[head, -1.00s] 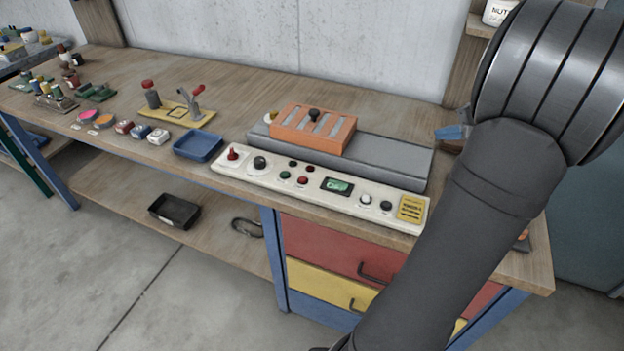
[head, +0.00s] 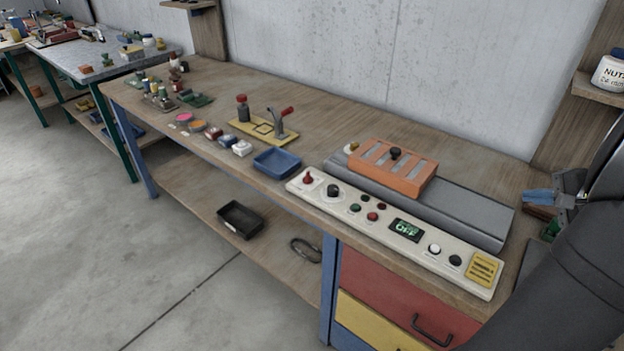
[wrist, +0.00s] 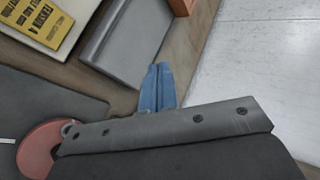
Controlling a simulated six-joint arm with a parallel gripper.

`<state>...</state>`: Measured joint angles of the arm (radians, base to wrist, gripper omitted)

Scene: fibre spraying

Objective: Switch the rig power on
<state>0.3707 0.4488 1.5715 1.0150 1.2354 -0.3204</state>
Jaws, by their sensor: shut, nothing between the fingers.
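The rig's cream control panel (head: 340,214) lies along the front edge of the wooden bench, with its right end and yellow label also in the wrist view (wrist: 25,35). At its left end is a red switch (head: 308,179), beside a black knob (head: 333,190). The small display (head: 406,229) reads OFF in green. My gripper (head: 531,196), with blue fingertips, is at the right edge of the head view, right of the panel and the grey rail. In the wrist view its fingers (wrist: 158,85) are together and empty, above the bench.
Behind the panel is the grey rail (head: 470,215) with an orange slotted carriage (head: 392,169). A blue tray (head: 277,162), a yellow fixture (head: 262,131) with a red-handled lever and small pots stand left. A shelf with a jar (head: 610,72) is at right.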

